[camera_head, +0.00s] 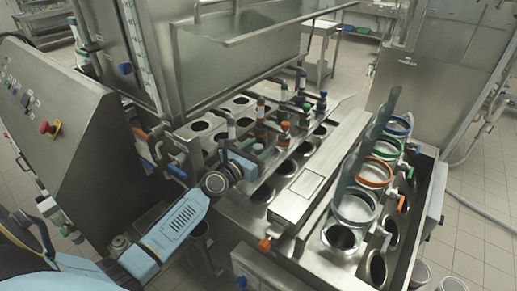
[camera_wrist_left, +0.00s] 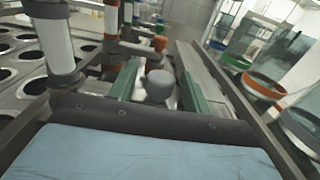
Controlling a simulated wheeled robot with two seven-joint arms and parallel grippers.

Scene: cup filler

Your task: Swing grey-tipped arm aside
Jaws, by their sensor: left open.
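The grey-tipped arm shows its rounded grey knob (camera_wrist_left: 159,86) in the left wrist view. My left gripper (camera_wrist_left: 158,80) is open, with one green finger on each side of the knob. The knob is between the fingers, with gaps visible, so it does not look clamped. In the head view my left gripper (camera_head: 260,151) reaches over the row of nozzles from the left, and the grey tip is hard to make out there. My right gripper is not in view.
An orange-tipped arm (camera_wrist_left: 159,43) stands just beyond the grey knob, and a blue-tipped arm (camera_head: 323,94) is farther back. A long steel rail (camera_head: 320,172) and coloured rings (camera_head: 374,173) lie to the right.

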